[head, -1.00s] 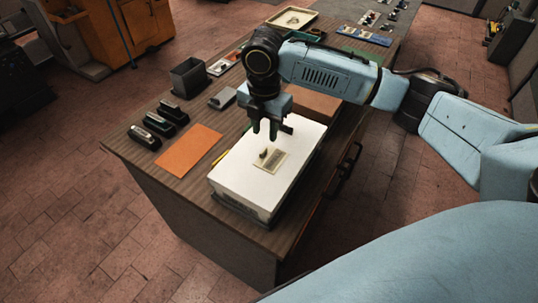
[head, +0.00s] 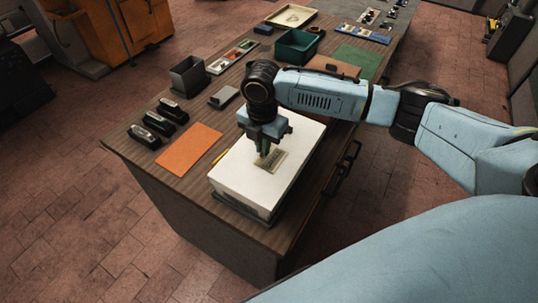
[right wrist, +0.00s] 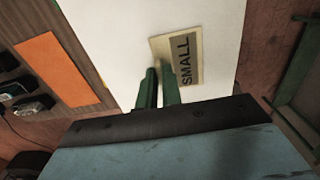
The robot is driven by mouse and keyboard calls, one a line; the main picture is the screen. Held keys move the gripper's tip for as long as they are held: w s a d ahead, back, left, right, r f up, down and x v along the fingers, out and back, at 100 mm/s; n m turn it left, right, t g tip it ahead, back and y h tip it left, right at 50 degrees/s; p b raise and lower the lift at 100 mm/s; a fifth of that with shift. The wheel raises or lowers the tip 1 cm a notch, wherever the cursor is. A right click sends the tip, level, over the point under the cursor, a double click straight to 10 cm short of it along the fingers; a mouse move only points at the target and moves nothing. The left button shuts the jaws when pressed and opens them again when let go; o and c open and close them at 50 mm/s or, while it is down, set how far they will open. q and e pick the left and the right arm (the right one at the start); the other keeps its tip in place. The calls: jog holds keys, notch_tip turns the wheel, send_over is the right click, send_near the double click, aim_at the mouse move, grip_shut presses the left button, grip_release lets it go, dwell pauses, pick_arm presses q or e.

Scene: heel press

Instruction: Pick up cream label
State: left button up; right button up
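The cream label (head: 272,160) lies on top of a white box near the front of the table. In the right wrist view the cream label (right wrist: 183,60) shows the word SMALL on a darker panel. My right gripper (head: 264,153) points down at the label's left part. In the right wrist view its green fingers (right wrist: 159,72) stand with a narrow gap between them, at the label's left edge. The right finger covers a bit of the label. Whether the fingertips touch it is hard to tell. My left gripper is not in view.
The white box (head: 240,182) stands at the table's near end. An orange sheet (head: 188,145) and black staplers (head: 158,124) lie to its left. A dark open bin (head: 187,76) and a green tray (head: 298,46) stand farther back.

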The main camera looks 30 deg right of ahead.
grip_shut()
jog(key=shift+r, duration=0.35)
notch_tip(320, 180, up, 9)
jog(key=f+p, duration=0.1)
jog(key=p, duration=0.1)
jog(key=w+f+p, duration=0.1)
jog(key=f, duration=0.1)
jog(key=f+p, duration=0.1)
jog(key=p, duration=0.1)
jog(key=shift+w+a+f+p, duration=0.2)
jog(key=shift+a+p, duration=0.1)
jog(key=shift+a, duration=0.1)
notch_tip(320, 180, down, 3)
jog(key=b, duration=0.2)
jog(key=shift+r+b, duration=0.2)
jog(key=shift+b, duration=0.1)
jog(key=shift+f+b, duration=0.3)
jog(key=shift+f, duration=0.65)
jog(key=shift+f+p, duration=0.1)
jog(key=shift+p, duration=0.25)
